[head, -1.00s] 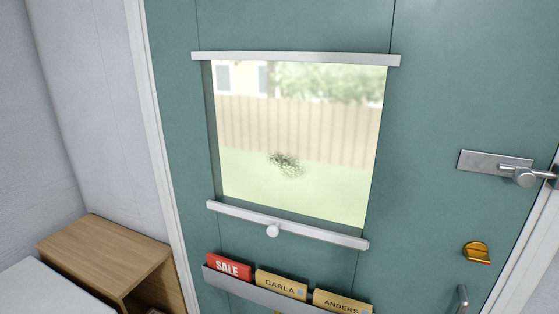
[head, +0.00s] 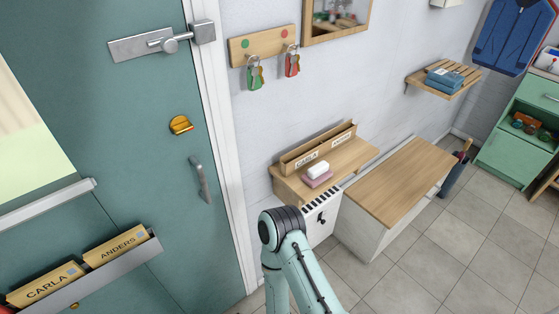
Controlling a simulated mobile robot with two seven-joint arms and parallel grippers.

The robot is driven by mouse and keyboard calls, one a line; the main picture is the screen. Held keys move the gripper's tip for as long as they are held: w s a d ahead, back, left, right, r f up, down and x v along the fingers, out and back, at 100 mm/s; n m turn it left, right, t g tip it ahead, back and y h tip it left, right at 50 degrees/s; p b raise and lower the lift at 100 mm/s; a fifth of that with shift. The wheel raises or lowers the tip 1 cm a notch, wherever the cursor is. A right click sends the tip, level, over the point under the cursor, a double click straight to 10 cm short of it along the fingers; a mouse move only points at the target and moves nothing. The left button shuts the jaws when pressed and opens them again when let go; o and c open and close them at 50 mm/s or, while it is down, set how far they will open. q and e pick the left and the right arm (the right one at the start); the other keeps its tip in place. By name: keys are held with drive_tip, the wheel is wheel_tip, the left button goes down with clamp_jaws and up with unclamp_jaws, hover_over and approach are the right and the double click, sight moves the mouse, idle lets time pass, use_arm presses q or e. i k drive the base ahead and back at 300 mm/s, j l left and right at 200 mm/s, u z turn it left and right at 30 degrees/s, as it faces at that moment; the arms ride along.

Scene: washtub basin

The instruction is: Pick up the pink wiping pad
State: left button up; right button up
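A pink pad (head: 317,181) lies on a small wooden wall shelf (head: 355,156) to the right of the door. A white block (head: 318,170) sits on top of the pad or just behind it; I cannot tell which. Part of the pad is hidden by the block. A bent link of one of my arms rises from the bottom edge, in front of and below the shelf. Neither of my grippers shows in the head view.
A wooden letter holder (head: 318,150) stands at the back of the shelf. A white slotted unit (head: 320,215) is below it. A wooden-topped bench (head: 390,180) stands to the right. The teal door (head: 150,190) is at left. Tiled floor (head: 450,250) at right is clear.

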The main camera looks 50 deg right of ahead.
sight(317, 175)
drive_tip(key=z, duration=2.05)
